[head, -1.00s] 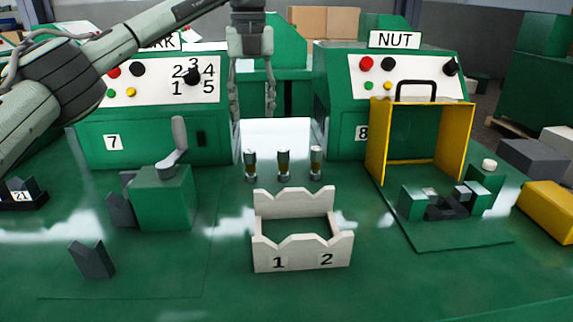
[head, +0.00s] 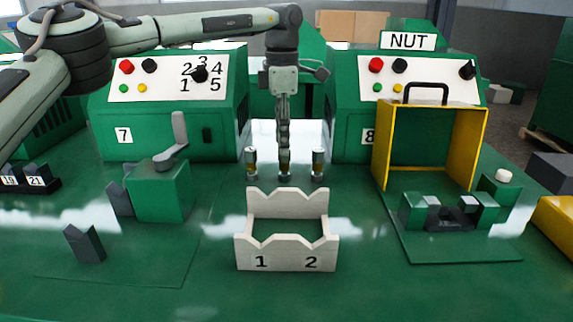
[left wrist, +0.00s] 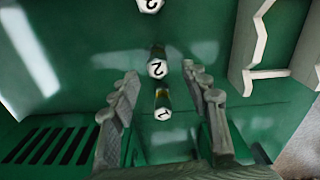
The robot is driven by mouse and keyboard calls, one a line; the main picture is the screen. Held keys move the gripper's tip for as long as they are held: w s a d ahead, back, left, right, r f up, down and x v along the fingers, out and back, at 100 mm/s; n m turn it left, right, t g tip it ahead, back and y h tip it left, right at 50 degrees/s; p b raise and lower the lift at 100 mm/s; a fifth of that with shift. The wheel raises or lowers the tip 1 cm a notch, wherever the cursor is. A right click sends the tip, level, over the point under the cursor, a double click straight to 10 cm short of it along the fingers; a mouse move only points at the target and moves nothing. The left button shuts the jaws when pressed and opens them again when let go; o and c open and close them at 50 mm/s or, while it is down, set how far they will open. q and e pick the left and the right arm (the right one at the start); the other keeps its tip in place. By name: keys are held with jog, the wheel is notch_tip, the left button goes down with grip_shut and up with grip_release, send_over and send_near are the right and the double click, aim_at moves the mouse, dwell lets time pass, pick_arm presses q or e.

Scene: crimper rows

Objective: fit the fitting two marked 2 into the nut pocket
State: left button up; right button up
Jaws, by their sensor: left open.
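The nut pocket seems to be the dark fixture (head: 452,216) between green blocks, before the NUT machine. My right gripper is not in view.
Fitting one (left wrist: 163,108) and another fitting (head: 318,165) stand close beside. The pale notched rack (head: 286,257) marked 1 and 2 is empty. A yellow guard (head: 381,150) stands behind the nut fixture. A green block with a lever (head: 165,195) stands left.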

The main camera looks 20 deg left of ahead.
aim_at(284, 161)
pick_arm(q)
notch_tip(284, 161, down, 5)
jog(key=shift+w+d+r, duration=0.15)
jog(key=shift+f+p, duration=0.3)
jog(key=shift+f, duration=0.25)
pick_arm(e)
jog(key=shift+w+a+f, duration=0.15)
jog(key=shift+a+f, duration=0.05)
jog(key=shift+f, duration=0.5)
pick_arm(q)
jog(key=c, duration=0.4)
grip_shut()
